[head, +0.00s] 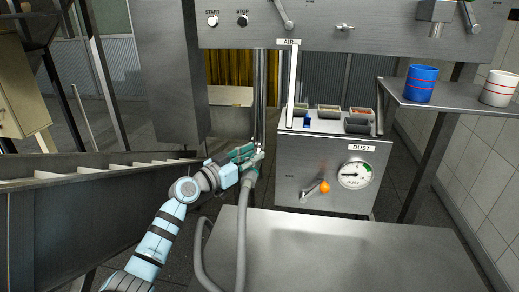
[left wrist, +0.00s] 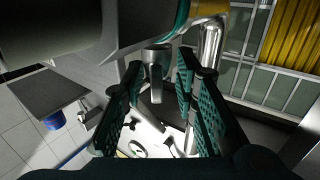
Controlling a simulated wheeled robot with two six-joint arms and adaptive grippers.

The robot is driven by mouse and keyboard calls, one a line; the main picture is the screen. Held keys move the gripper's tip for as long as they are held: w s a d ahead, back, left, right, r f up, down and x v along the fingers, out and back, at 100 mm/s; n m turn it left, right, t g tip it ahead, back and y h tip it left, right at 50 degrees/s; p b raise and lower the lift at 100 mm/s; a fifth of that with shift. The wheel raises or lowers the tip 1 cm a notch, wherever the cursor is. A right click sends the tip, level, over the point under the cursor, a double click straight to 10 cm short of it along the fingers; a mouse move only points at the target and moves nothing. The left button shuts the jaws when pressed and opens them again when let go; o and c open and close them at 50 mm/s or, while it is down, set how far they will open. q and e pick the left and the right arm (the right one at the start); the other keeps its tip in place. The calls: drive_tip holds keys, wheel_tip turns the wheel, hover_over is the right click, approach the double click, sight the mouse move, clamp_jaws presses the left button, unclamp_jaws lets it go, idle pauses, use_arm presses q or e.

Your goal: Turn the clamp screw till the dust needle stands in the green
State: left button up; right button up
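My left gripper (head: 245,153) is beside the vertical metal pipe (head: 260,105), where a grey hose (head: 242,205) joins it. In the left wrist view the two green-grey fingers (left wrist: 160,100) stand apart. A grey metal piece with a flat tab (left wrist: 155,72), possibly the clamp screw, shows between them; I cannot tell whether a finger touches it. In the head view the gripper hides the clamp. The round dust gauge (head: 355,174) is on the front of the grey box; its needle points left, away from the green on the right side. My right gripper is out of view.
A lever with an orange knob (head: 325,187) sits left of the gauge. Small trays (head: 329,112) stand on the box. A blue mug (head: 421,83) and a white mug (head: 499,88) stand on the right shelf (head: 450,106). The front metal table (head: 350,255) is bare.

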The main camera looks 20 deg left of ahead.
use_arm(q)
drive_tip(key=shift+s+r, duration=0.15)
drive_tip(key=shift+s, duration=0.15)
drive_tip(key=c, duration=0.6)
clamp_jaws()
drive_tip(key=shift+f+b, duration=0.3)
drive_tip(key=shift+b, duration=0.15)
drive_tip(key=shift+f+h+b, duration=0.1)
drive_tip(key=shift+h+b, duration=0.2)
drive_tip(key=shift+b, duration=0.25)
drive_tip(key=m+g+h+b, duration=0.1)
drive_tip(key=m+h+b, duration=0.1)
drive_tip(key=b, duration=0.4)
drive_tip(key=m+g+h+b, duration=0.1)
drive_tip(key=g+h+b, duration=0.1)
drive_tip(key=b, duration=0.4)
drive_tip(key=shift+w+f+m+h, duration=0.15)
drive_tip(key=shift+m+h, duration=0.25)
drive_tip(key=shift+h, duration=0.1)
drive_tip(key=shift+r+m+g+h+b, duration=0.2)
drive_tip(key=shift+m+g+h+b, duration=0.3)
drive_tip(key=shift+m+h, duration=0.1)
drive_tip(key=shift+r+m+g+h, duration=0.1)
drive_tip(key=shift+m+g+h, duration=0.3)
drive_tip(key=shift+g+h, duration=0.15)
